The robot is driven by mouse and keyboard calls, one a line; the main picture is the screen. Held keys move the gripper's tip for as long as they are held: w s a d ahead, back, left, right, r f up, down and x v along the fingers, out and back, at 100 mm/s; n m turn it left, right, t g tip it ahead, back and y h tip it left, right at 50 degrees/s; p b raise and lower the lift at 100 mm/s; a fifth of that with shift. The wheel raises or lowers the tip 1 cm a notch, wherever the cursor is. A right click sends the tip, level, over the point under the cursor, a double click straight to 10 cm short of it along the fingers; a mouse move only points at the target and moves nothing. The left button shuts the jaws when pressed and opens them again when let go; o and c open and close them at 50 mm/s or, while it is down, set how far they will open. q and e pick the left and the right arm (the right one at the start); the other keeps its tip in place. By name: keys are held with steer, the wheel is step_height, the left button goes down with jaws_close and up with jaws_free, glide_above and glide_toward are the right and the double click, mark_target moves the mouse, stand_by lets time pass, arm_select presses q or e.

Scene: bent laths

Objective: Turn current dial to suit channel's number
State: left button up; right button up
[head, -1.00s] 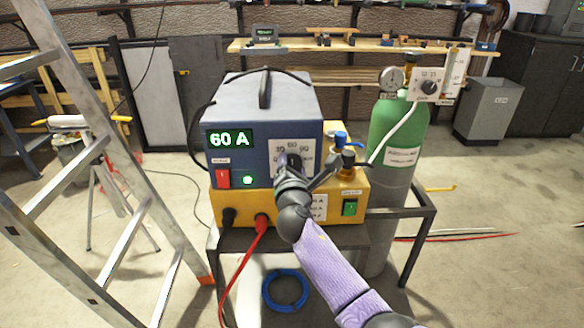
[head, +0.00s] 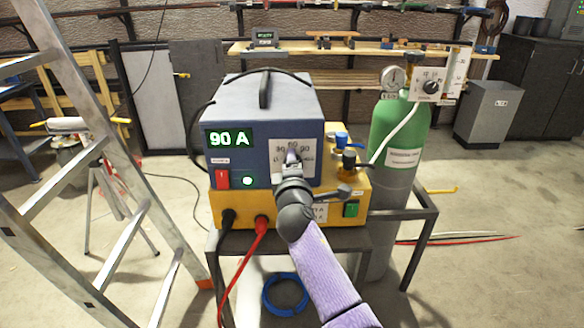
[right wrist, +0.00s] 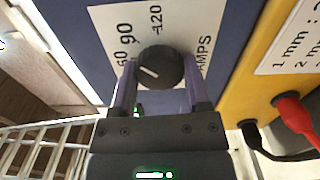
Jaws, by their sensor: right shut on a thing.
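The welder (head: 265,115) is a blue box on a yellow base, and its green display (head: 229,139) reads 90 A. The current dial (right wrist: 160,68) is a round black knob with a white pointer line, on a white scale plate (right wrist: 118,45) marked 60, 90, 120 and AMPS. My right gripper (right wrist: 158,90) is shut on the dial, one finger on each side. In the head view my right gripper (head: 292,160) covers most of the dial. A partly covered white label (right wrist: 292,45) on the yellow base shows "1 mm" and "2 m". My left gripper is out of view.
A green gas cylinder (head: 398,135) with a gauge stands right of the welder. A ladder (head: 95,150) stands at the left. Red cable (head: 247,270) and black plug (head: 229,218) come from the base's front.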

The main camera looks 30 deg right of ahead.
steer(key=shift+f+m, duration=0.1)
steer(key=shift+m, duration=0.3)
steer(key=o, duration=1.1)
steer(key=shift+o, duration=0.9)
steer(key=p+v, duration=0.2)
steer(key=v, duration=0.8)
steer(key=shift+p, duration=0.4)
